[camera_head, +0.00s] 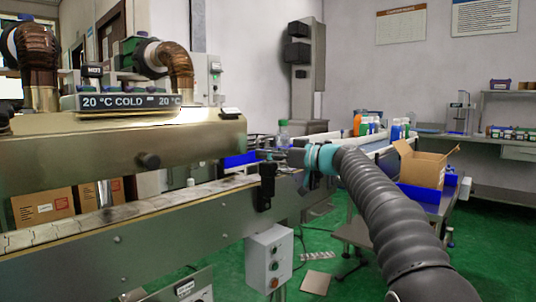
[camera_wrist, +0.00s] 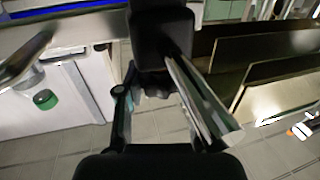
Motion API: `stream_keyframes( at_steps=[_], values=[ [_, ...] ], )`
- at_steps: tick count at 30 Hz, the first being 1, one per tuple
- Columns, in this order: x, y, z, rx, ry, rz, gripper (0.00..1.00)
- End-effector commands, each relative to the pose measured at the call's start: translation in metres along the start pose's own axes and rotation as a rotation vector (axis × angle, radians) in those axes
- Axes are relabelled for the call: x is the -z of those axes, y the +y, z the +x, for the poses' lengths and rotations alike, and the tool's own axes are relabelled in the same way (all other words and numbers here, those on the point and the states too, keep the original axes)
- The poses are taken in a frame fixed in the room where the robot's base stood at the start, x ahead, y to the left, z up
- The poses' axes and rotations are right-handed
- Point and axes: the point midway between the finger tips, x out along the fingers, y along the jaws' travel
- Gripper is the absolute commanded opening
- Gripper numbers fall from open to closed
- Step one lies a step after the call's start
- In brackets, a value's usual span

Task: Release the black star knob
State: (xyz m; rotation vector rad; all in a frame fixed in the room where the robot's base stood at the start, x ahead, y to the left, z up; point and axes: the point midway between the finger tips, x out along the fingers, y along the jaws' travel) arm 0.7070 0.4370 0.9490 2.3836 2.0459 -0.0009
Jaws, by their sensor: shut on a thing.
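In the wrist view, a black block (camera_wrist: 160,22) fills the top middle. The black star knob (camera_wrist: 158,82) shows as a dark shape below it, between the two fingers, and its outline is hard to make out. My gripper (camera_wrist: 160,94) is shut on the knob, one finger on each side. In the head view, my gripper (camera_head: 290,160) is at the conveyor's side, just right of a black bracket (camera_head: 265,186). The knob itself cannot be told apart there.
The conveyor (camera_head: 150,230) runs along the left, with a grey control box (camera_head: 268,262) on its side. An open cardboard box (camera_head: 420,165) stands right of my arm. Bottles (camera_head: 362,124) stand behind. Green floor is free at the lower right.

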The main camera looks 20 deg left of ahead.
Motion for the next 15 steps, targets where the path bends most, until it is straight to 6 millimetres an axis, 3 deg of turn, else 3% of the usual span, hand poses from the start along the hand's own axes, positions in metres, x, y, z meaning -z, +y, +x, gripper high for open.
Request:
stream_keyframes(
  at_steps=[2, 3, 5, 15],
  values=[
    [0.0013, -0.0002, 0.0001, -0.001, 0.002, 0.000, 0.02],
    [0.0013, -0.0002, 0.0001, -0.001, 0.002, 0.000, 0.46],
    [0.0012, -0.0003, 0.0001, -0.001, 0.002, 0.000, 0.61],
    [0.0008, 0.0002, -0.0017, -0.002, 0.001, 0.000, 0.63]
  ],
)
